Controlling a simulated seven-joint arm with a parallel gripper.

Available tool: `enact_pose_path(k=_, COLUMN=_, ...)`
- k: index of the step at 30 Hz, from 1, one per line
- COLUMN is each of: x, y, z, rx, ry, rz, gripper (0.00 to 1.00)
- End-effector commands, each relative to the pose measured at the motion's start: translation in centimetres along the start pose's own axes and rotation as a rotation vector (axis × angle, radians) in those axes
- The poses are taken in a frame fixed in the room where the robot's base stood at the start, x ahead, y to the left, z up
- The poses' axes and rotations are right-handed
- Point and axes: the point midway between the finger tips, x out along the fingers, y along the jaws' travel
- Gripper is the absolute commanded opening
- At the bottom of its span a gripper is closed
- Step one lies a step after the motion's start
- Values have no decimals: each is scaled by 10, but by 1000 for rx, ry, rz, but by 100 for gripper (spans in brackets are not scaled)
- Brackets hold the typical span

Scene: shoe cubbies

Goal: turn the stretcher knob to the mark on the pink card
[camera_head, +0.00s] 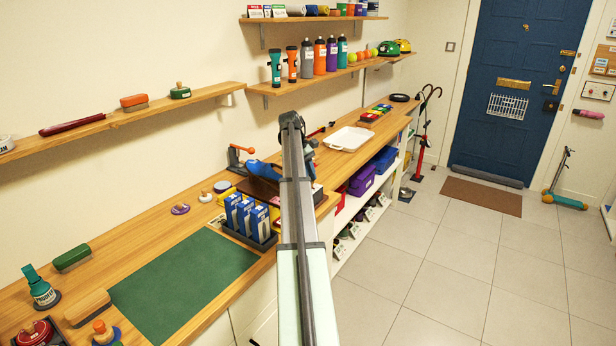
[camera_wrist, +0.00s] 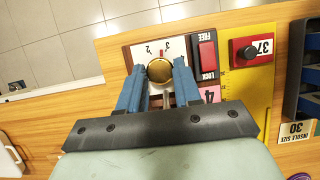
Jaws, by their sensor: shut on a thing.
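The brass stretcher knob (camera_wrist: 159,72) sits on a white dial plate (camera_wrist: 134,56) in the wrist view. The plate carries upside-down numerals, with a 2 and a 3 legible, and a short red mark beside the knob. My gripper (camera_wrist: 160,76) has its two blue fingers on either side of the knob, shut on it. A red LOCK/FREE switch (camera_wrist: 207,56) stands right of the dial. In the head view my arm hides the knob.
A red block with a 37 label (camera_wrist: 252,50) sits on a yellow plate (camera_wrist: 262,90) to the right. In the head view, blue boxes (camera_head: 246,214) stand near my gripper, and a green mat (camera_head: 180,285) lies on the wooden counter. Wall shelves hang behind.

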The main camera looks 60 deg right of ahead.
Motion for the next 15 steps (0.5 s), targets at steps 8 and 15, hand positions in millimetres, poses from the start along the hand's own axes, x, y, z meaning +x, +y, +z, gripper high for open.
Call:
enact_pose_path(k=8, x=1, y=0, z=0, rx=-1, ry=1, rz=-1, gripper=3)
enact_pose_path(k=15, x=1, y=0, z=0, rx=-1, ry=0, rz=0, gripper=43)
